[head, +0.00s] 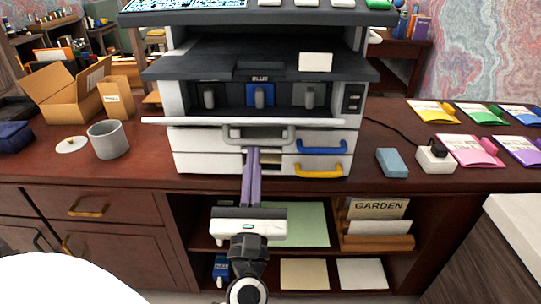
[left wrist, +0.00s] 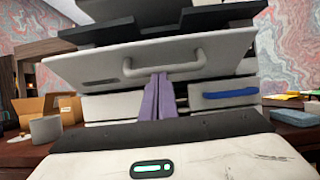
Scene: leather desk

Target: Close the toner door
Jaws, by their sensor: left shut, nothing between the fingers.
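The printer's toner door (head: 190,121) is folded down and stands out as a thin white ledge below the toner bay. In the left wrist view the door (left wrist: 90,65) shows its outer face, tilted, with a grey handle (left wrist: 192,66). Black, blue and grey toner cartridges (head: 262,95) show in the open bay. My left gripper (head: 252,152) is shut and empty, its purple fingers pointing at the printer just below the door's handle. In the left wrist view the fingertips (left wrist: 160,78) overlap the handle's lower edge; I cannot tell whether they touch. My right gripper is not in view.
Drawers with a blue handle (head: 321,147) and a yellow handle (head: 318,171) sit below the door. A grey cup (head: 108,140) and open cardboard box (head: 66,92) stand left. A blue block (head: 392,163) and coloured packets (head: 468,150) lie right.

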